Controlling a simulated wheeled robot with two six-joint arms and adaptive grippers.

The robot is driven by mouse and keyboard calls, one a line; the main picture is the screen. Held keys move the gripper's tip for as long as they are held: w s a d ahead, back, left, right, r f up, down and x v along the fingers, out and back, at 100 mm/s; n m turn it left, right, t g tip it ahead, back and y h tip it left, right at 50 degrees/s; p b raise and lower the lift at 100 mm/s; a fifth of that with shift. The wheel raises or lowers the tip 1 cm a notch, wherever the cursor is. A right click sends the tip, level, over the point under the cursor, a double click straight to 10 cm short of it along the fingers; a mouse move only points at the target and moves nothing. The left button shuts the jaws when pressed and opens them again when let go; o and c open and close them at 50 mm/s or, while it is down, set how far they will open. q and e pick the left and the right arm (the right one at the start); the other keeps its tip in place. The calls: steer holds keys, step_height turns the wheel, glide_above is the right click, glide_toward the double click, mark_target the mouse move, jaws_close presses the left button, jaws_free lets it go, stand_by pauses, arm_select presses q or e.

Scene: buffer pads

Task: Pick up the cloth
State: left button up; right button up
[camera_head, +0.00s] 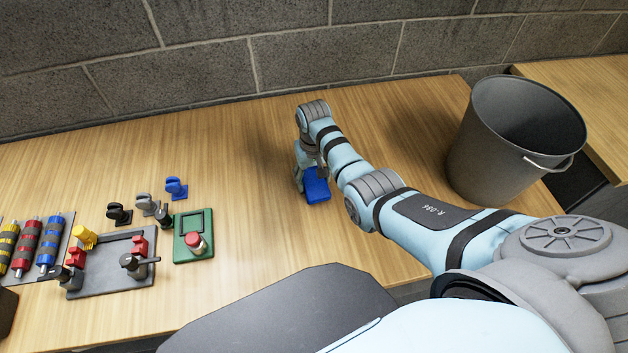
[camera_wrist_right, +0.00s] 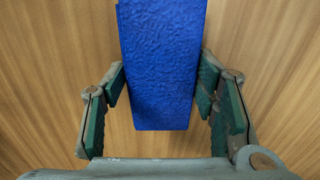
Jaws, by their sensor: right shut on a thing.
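The blue cloth (camera_head: 317,187) is at the middle of the wooden table in the head view, under the end of my right arm. In the right wrist view the cloth (camera_wrist_right: 160,65) is a flat blue textured piece running down between the fingers. My right gripper (camera_head: 307,180) is shut on the cloth; in the wrist view its green-padded fingers (camera_wrist_right: 160,88) stand at both sides of it. The arm partly hides the gripper in the head view. My left gripper does not show.
A dark bucket (camera_head: 487,165) stands at the right of the table (camera_head: 240,140). At the left are a grey fixture plate (camera_head: 108,275), a green plate with a red button (camera_head: 195,243), several coloured clips (camera_head: 176,188) and coloured cylinders (camera_head: 28,246). A block wall runs behind.

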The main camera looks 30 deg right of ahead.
steer(key=shift+r, duration=0.45)
step_height(320, 180, up, 14)
steer(key=p, duration=0.4)
step_height(320, 180, up, 5)
steer(key=p, duration=0.4)
glide_above(314, 178)
steer(key=shift+r, duration=0.1)
